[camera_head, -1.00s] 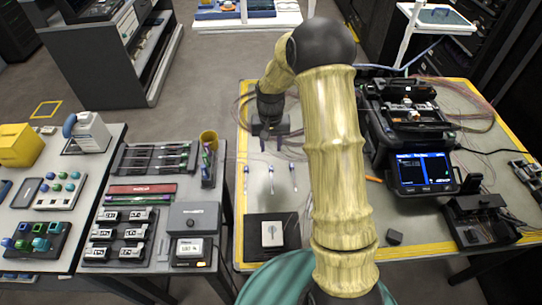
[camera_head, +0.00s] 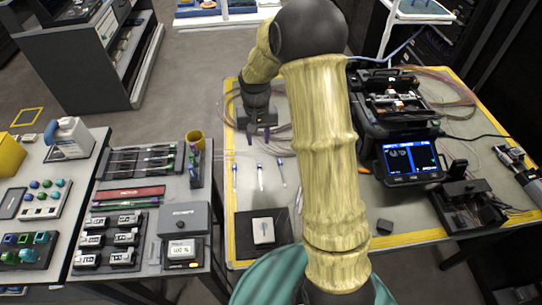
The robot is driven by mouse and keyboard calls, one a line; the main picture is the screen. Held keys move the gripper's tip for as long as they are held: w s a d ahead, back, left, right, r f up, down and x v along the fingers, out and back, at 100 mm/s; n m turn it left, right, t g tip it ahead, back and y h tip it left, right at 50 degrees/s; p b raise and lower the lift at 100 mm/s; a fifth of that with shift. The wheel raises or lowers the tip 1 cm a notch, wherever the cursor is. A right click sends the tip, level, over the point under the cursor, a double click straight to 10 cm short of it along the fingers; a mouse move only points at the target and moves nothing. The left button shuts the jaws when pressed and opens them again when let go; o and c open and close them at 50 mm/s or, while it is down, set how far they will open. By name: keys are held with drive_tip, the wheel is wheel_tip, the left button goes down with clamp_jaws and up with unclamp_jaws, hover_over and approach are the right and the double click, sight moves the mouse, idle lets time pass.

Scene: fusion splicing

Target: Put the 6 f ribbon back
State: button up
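My gripper (camera_head: 257,132) points down over the back left of the work table. Its two fingers look apart, and I see nothing clearly held between them. Three slender pieces with blue ends, the left (camera_head: 235,174), middle (camera_head: 260,176) and right (camera_head: 281,172), lie on the table in front of it. Thin fibers lie loosely around the gripper. I cannot tell which one is the 6 f ribbon; no label is readable. The splicer (camera_head: 396,105) stands at right with its screen (camera_head: 410,159) lit.
A black pad (camera_head: 243,243) with a light block lies at the front of the work table. My arm hides the table's middle.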

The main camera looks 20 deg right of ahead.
drive_tip(key=s+r+n+t, duration=0.1)
drive_tip(key=s+r, duration=0.2)
drive_tip(key=s, duration=0.6)
drive_tip(key=s+r+n+t, duration=0.1)
drive_tip(key=s+r, duration=0.3)
drive_tip(key=s, duration=0.6)
drive_tip(key=shift+t, duration=0.4)
drive_tip(key=p+v, duration=0.2)
drive_tip(key=w+p+v, duration=0.1)
drive_tip(key=v, duration=0.1)
drive_tip(key=shift+s+p, duration=0.1)
drive_tip(key=shift+p, duration=0.3)
